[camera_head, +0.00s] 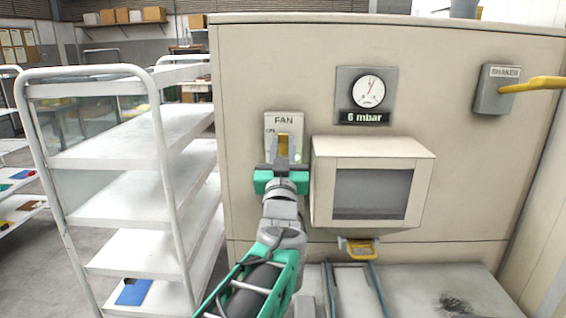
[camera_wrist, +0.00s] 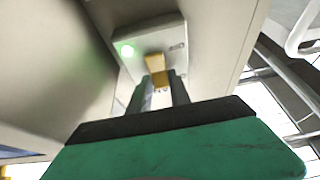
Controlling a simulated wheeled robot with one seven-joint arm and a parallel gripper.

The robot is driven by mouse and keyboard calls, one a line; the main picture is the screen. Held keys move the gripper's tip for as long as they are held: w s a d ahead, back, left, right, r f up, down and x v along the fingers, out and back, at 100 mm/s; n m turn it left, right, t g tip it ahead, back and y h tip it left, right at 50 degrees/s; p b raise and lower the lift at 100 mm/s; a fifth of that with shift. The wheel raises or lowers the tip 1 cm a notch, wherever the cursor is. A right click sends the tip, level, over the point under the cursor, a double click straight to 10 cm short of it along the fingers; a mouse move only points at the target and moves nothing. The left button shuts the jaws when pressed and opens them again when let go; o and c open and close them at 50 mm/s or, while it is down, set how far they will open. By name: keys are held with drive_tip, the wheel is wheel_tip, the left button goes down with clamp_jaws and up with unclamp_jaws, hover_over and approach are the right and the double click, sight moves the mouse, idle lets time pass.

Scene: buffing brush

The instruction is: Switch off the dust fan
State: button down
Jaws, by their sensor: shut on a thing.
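The fan switch is a pale box (camera_head: 270,122) marked "FAN" on the beige cabinet's front. It carries a yellow lever (camera_head: 284,141). In the wrist view the switch plate (camera_wrist: 128,42) has a green light (camera_wrist: 126,50) that glows, and the yellow lever (camera_wrist: 155,64) stands out from the plate. My gripper (camera_head: 282,160) is at the switch, its fingers shut on the lever. In the wrist view my gripper's fingers (camera_wrist: 162,88) lie on either side of the lever's end. The fingers partly hide the lever and the lower plate.
A beige hooded box (camera_head: 372,150) juts out just right of my gripper. A gauge (camera_head: 368,92) reading "6 mbar" sits above it. A "SHAKER" box (camera_head: 494,92) with a yellow handle is at the far right. A white shelf trolley (camera_head: 120,205) stands at the left.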

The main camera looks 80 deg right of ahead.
drive_tip(key=c, duration=1.2)
unclamp_jaws()
drive_tip(key=v, duration=0.7)
drive_tip(key=shift+a+b, duration=0.35)
drive_tip(key=shift+b, duration=0.1)
drive_tip(key=shift+s+f, duration=0.1)
drive_tip(key=shift+f, duration=0.05)
